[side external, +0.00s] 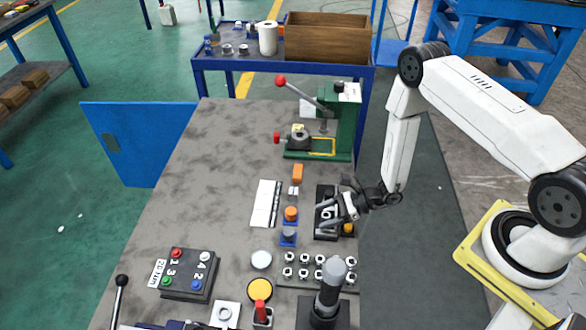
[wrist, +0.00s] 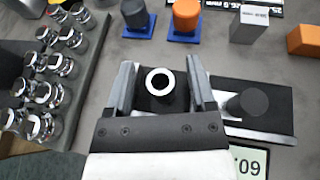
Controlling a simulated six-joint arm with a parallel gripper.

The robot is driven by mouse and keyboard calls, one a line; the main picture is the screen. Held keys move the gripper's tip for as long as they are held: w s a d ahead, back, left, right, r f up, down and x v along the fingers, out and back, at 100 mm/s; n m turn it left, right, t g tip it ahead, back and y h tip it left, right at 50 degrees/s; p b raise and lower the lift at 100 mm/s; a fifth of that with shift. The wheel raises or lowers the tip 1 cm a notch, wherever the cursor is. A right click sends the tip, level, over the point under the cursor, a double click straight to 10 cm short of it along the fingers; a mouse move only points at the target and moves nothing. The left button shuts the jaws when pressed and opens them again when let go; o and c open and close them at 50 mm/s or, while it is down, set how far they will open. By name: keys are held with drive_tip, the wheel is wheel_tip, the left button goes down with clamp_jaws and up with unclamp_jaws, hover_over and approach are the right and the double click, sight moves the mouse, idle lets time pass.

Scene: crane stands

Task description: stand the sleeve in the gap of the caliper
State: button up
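The sleeve (wrist: 160,83), a short dark cylinder with a white ring-shaped top and a dark hole, stands upright between my fingers in the wrist view. My gripper (wrist: 162,80) is open around it, with a gap on each side; its fingers reach down on the left and right. In the side view my gripper (side external: 347,208) is low over a black plate (side external: 326,232). In the wrist view a dark plate (wrist: 279,112) with pale bars, possibly the caliper, lies under and right of my gripper. A dark round post (wrist: 247,104) stands on it. My gripper hides part of the plate.
An orange cylinder (side external: 291,213), a white block (side external: 293,191) and an orange block (side external: 297,172) stand left of my gripper. A board of metal knobs (side external: 305,284) lies in front. A green press (side external: 343,125) stands behind. The table's left half is mostly clear.

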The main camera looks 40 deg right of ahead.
drive_tip(key=shift+r, duration=0.2)
drive_tip(key=v, duration=1.2)
idle(0.4)
idle(0.5)
drive_tip(key=s+a+r+n+g+h, duration=0.1)
drive_tip(key=r+n+h, duration=0.4)
drive_tip(key=r+n, duration=0.5)
drive_tip(key=s+a+r+n+g+h, duration=0.2)
drive_tip(key=r+n+h, duration=0.4)
drive_tip(key=r+n, duration=0.5)
drive_tip(key=n+g, duration=0.1)
drive_tip(key=n, duration=0.2)
drive_tip(key=shift+s+r+g, duration=0.2)
drive_tip(key=shift+g, duration=0.1)
